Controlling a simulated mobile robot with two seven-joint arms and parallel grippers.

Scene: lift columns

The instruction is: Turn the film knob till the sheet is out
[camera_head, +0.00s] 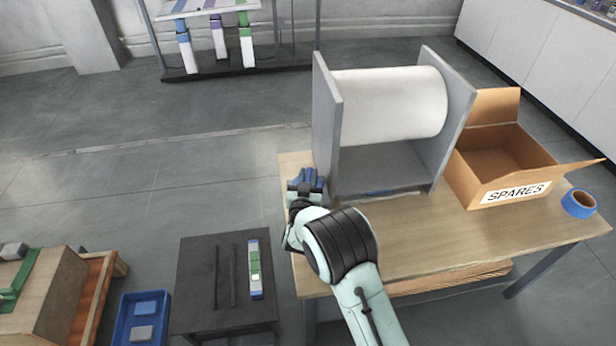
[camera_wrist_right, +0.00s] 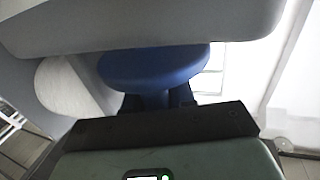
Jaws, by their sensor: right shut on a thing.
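A white film roll (camera_head: 390,105) sits between the grey side plates of a stand (camera_head: 326,110) on the wooden table. The blue film knob (camera_head: 308,176) is on the stand's left side, low down and partly hidden by my right gripper (camera_head: 304,187). In the right wrist view the round blue knob (camera_wrist_right: 153,68) is large, and the dark fingers of my right gripper (camera_wrist_right: 157,101) are shut on it. My left gripper is out of view.
An open cardboard box marked SPARES (camera_head: 515,192) stands right of the stand, with a blue tape roll (camera_head: 578,203) beside it. A dark low table (camera_head: 200,270) and a blue bin (camera_head: 142,297) are at lower left. The table front (camera_head: 450,235) is clear.

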